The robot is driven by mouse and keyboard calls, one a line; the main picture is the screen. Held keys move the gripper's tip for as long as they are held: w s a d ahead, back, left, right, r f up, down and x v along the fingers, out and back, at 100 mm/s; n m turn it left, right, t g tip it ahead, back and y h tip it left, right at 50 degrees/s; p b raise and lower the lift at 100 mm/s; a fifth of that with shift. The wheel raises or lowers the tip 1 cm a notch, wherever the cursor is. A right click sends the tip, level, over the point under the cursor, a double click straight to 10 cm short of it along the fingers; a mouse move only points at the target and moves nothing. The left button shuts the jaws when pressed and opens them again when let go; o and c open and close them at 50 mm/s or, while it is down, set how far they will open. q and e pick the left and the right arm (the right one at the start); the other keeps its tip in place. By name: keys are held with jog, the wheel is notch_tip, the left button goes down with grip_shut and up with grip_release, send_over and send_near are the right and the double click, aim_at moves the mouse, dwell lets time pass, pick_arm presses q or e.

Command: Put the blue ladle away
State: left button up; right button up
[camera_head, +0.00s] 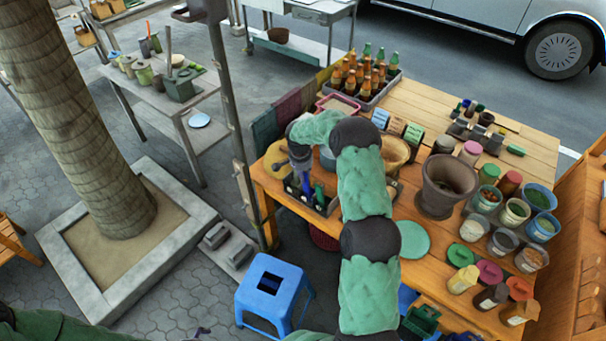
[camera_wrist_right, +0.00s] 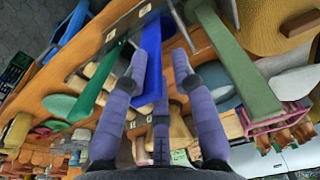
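A long blue handle, which looks like the blue ladle's (camera_wrist_right: 151,62), runs between the fingers of my right gripper (camera_wrist_right: 160,58) in the right wrist view. The purple fingers are apart, with gaps beside the handle; the ladle's bowl is not clear. In the head view my right gripper (camera_head: 303,178) points down over a dark utensil caddy (camera_head: 325,210) at the table's near left corner. Of my left gripper only a small dark purple tip (camera_head: 202,331) shows at the bottom edge.
Bowls and a large grey-brown pot (camera_head: 437,190) stand right of my right arm. A bottle crate (camera_head: 375,88) and a pink basket (camera_head: 338,105) stand behind. A metal pole (camera_head: 232,100) rises left of the table. A blue stool (camera_head: 268,285) stands on the paving in front.

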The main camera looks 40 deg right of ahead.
dwell(0.3)
jog(key=shift+s+a+r, duration=0.1)
jog(key=shift+a+r, duration=0.1)
jog(key=shift+r, duration=1.1)
jog(key=shift+s+a+r, duration=0.1)
jog(key=shift+a+r, duration=0.05)
jog(key=shift+r, duration=1.2)
jog(key=shift+s+a+r, duration=0.1)
jog(key=shift+a+r, duration=0.1)
jog(key=shift+r, duration=1.1)
